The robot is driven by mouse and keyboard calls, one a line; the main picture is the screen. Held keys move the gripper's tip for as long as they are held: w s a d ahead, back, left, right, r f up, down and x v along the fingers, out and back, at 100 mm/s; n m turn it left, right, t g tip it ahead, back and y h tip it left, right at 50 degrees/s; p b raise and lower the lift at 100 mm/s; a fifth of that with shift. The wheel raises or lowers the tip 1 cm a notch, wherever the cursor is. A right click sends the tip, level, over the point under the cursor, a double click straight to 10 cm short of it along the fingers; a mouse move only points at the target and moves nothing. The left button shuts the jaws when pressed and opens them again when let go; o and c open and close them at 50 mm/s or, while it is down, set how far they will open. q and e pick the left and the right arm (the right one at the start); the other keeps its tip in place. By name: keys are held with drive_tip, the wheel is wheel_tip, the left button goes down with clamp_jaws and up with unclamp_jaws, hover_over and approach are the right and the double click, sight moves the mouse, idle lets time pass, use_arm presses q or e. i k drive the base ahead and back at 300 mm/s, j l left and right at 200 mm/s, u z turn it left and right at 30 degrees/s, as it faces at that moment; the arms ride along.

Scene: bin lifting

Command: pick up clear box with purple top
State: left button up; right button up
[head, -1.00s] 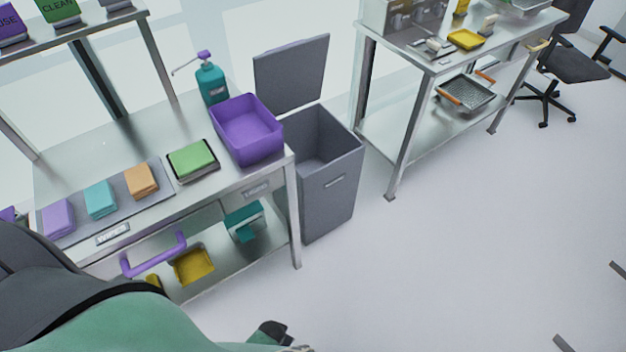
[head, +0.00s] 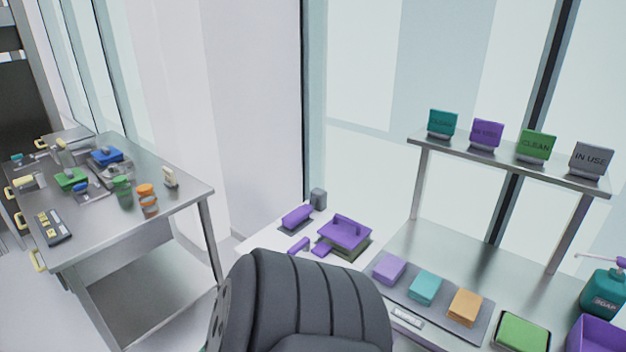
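Neither of my grippers shows in the head view.
A large dark ribbed shape (head: 300,305) blocks the lower middle. The steel bench (head: 440,250) at right holds coloured sponges (head: 425,288), a soap bottle (head: 603,292) and a purple bin (head: 597,337). A cluttered steel table (head: 180,190) stands at left.

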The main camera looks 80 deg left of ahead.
sight(342, 237)
drive_tip(key=u, duration=2.4)
